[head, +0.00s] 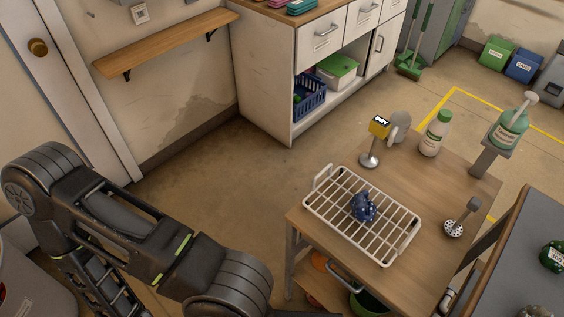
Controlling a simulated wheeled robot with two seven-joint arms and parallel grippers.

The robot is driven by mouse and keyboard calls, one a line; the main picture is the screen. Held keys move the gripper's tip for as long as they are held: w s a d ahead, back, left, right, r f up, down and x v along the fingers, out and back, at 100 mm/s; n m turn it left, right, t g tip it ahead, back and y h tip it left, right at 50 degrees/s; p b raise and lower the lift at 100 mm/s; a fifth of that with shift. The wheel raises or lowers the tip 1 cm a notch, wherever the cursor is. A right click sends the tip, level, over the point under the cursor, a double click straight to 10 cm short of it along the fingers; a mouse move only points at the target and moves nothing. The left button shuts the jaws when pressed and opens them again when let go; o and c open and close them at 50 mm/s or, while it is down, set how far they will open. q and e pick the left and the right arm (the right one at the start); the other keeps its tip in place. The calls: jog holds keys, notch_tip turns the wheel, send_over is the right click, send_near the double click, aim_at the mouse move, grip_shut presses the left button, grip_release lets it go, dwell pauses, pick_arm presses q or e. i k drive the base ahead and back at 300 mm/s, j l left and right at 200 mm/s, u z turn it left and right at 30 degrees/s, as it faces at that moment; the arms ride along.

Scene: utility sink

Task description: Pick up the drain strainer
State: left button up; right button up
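A small round pale piece with dark holes (454,228), which looks like the drain strainer, lies on the right part of the wooden table (428,270). A grey stem with a wider end rises from it toward the upper right. It is to the right of a white wire rack and apart from it. My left arm comes in from the left and runs out at the bottom edge; its gripper is out of view. My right gripper is not in view. Nothing of mine touches the strainer.
The wire rack (321,203) holds a dark blue speckled object (363,207). A grey surface (520,240) is close at right.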

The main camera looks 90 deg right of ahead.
aim_at(453, 228)
jog(key=z, duration=4.45)
jog(key=k, duration=0.5)
